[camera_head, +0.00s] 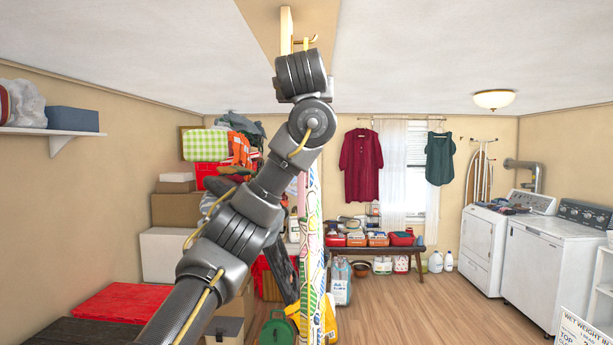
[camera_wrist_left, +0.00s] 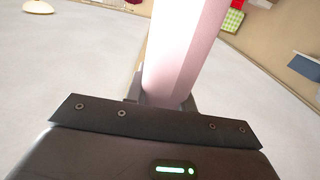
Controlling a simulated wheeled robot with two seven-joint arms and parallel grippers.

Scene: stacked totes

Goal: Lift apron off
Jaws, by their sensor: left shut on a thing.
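The apron (camera_head: 312,230) is a long, narrow strip with a colourful pattern, hanging edge-on below a wooden post. A yellow strap (camera_head: 306,45) shows by the brass hook (camera_head: 311,40) on the post; I cannot tell how it sits on the hook. My left arm reaches up in front of the post, and its links hide most of the gripper in the head view. In the left wrist view my left gripper (camera_wrist_left: 165,100) is shut on a pale pinkish piece (camera_wrist_left: 183,50), apparently the apron's plain side. My right gripper is not in view.
The wooden post (camera_head: 286,32) stands close behind my left arm. Stacked boxes and a red lid (camera_head: 122,303) are at the left. A bench (camera_head: 375,250) with baskets stands at the back, a washer (camera_head: 558,260) at the right. The wooden floor right of centre is clear.

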